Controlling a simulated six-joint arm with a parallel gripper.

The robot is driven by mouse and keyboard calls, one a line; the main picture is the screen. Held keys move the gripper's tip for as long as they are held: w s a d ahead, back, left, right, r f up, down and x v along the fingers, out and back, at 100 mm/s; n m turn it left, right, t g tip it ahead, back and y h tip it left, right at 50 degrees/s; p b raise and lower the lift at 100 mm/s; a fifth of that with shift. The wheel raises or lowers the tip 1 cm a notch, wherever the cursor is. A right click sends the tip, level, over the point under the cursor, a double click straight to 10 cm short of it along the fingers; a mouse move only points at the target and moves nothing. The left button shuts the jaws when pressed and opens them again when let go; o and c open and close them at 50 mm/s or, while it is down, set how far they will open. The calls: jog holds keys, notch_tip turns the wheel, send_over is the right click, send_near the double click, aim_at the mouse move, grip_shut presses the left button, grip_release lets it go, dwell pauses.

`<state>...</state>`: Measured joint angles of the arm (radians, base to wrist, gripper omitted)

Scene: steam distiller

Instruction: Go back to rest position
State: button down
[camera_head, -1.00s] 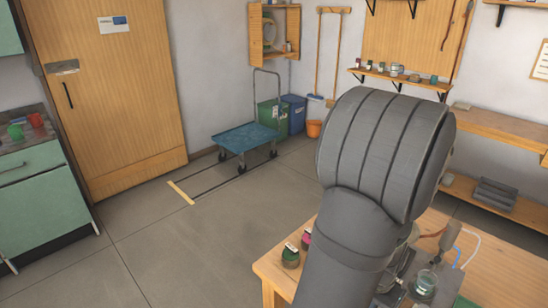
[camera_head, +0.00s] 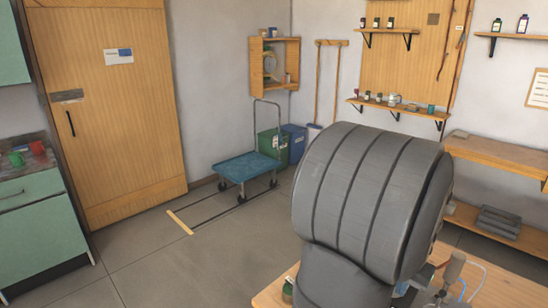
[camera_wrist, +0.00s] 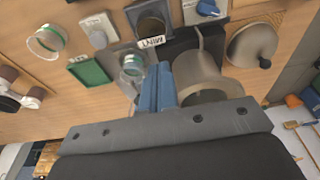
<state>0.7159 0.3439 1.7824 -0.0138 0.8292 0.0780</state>
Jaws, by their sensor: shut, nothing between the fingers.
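My gripper (camera_wrist: 160,85) shows in the wrist view as two blue fingers pressed together, shut and empty. It is above the wooden worktable (camera_wrist: 90,100), close to a pale metal cylinder (camera_wrist: 205,80) at its right; I cannot tell whether they touch. In the head view my grey arm fills the lower middle and hides the gripper and most of the worktable (camera_head: 500,290).
The wrist view shows a green tray (camera_wrist: 90,72), a glass dish (camera_wrist: 47,40) and a grey cone-shaped part (camera_wrist: 252,44) on the table. In the head view, a blue cart (camera_head: 246,166) stands on open floor left of my arm. A wall shelf (camera_head: 398,109) holds small jars.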

jog(key=w+d+r+t+h, duration=0.1)
jog(key=w+d+r, duration=0.2)
jog(key=w+d, duration=0.1)
jog(key=shift+w+d+r, duration=0.35)
jog(key=shift+d+r, duration=0.05)
jog(key=shift+d, duration=0.05)
jog(key=shift+s+a+f+g+y, duration=0.45)
jog(key=shift+s+a+f, duration=1.35)
jog(key=shift+s+a, duration=0.25)
jog(key=shift+s+a+f+g+y, duration=0.4)
jog(key=shift+s+a+f, duration=1.35)
jog(key=shift+s+a, duration=0.3)
jog(key=shift+s+a+f+g+y, duration=0.45)
jog(key=shift+s+a+f, duration=1.35)
jog(key=shift+s+a, duration=0.2)
jog(key=shift+w, duration=0.1)
